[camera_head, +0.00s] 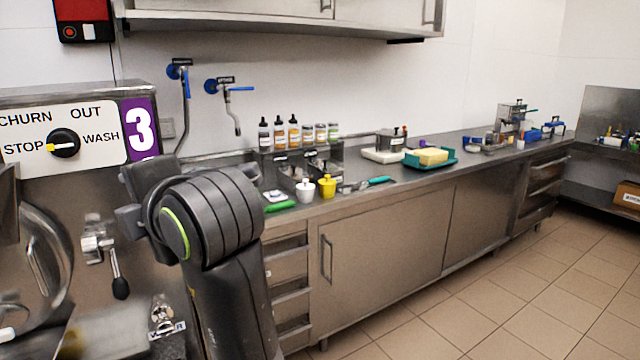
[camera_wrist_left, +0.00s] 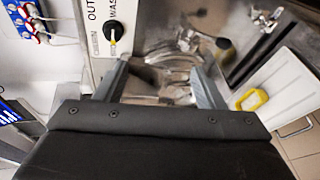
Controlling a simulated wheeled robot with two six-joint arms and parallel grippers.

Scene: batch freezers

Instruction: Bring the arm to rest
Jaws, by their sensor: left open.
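My left arm (camera_head: 225,290) rises from the bottom of the head view, its dark rounded joint in front of the freezer's steel body and the left end of the counter. The left gripper (camera_wrist_left: 160,68) shows in the left wrist view with its two grey fingers wide apart and nothing between them. Beyond the fingers is the steel front of the batch freezer. In the head view I cannot make out the fingers. My right gripper is in neither view.
The freezer panel (camera_head: 60,135) has a knob pointing to STOP. A lever (camera_head: 120,287) hangs beside my arm. The steel counter (camera_head: 440,176) holds bottles, a white cup (camera_head: 305,190), a yellow cup (camera_head: 327,187) and a teal tray (camera_head: 432,164). The tiled floor (camera_head: 510,290) is clear at the right.

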